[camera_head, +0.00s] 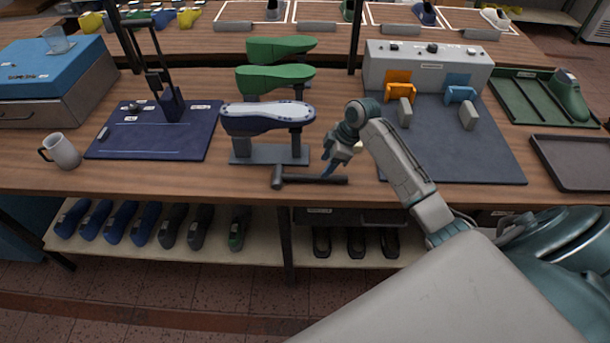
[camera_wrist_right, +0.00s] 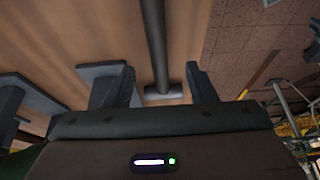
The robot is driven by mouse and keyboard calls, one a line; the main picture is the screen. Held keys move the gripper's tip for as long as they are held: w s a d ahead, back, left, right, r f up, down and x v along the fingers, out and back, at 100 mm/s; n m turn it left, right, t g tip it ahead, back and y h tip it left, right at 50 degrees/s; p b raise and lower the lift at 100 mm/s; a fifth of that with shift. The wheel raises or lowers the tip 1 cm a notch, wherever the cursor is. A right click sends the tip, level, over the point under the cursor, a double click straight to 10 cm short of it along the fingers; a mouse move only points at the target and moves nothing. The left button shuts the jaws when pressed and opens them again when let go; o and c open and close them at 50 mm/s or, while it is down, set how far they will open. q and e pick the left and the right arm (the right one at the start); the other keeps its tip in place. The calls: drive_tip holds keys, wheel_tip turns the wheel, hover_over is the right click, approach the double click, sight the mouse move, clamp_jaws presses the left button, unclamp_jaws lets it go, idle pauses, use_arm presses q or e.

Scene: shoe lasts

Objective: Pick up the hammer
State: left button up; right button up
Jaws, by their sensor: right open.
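The hammer (camera_head: 315,180), dark with a long handle, lies on the wooden table near its front edge, head at the left. My right gripper (camera_head: 336,165) is open just above the handle in the head view. In the right wrist view, the hammer's handle (camera_wrist_right: 153,45) runs up between the spread fingers of the right gripper (camera_wrist_right: 155,87), with the head nearer the palm. I see no grip on it, and cannot tell whether a finger touches it. My left gripper is out of view.
A stand with a white-topped shoe last (camera_head: 265,120) is just behind the hammer. A blue mat (camera_head: 150,140) and a mug (camera_head: 62,152) are at left. A grey mat (camera_head: 465,150) with orange and blue holders lies right. The table's front edge is close.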

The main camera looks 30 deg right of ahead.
sight(318, 175)
drive_tip(key=p+x, duration=0.3)
drive_tip(key=x, duration=0.2)
drive_tip(key=shift+w+f, duration=0.1)
drive_tip(key=shift+f, duration=0.4)
drive_tip(key=c, duration=0.9)
drive_tip(key=shift+w, duration=0.1)
drive_tip(key=shift+c, duration=0.8)
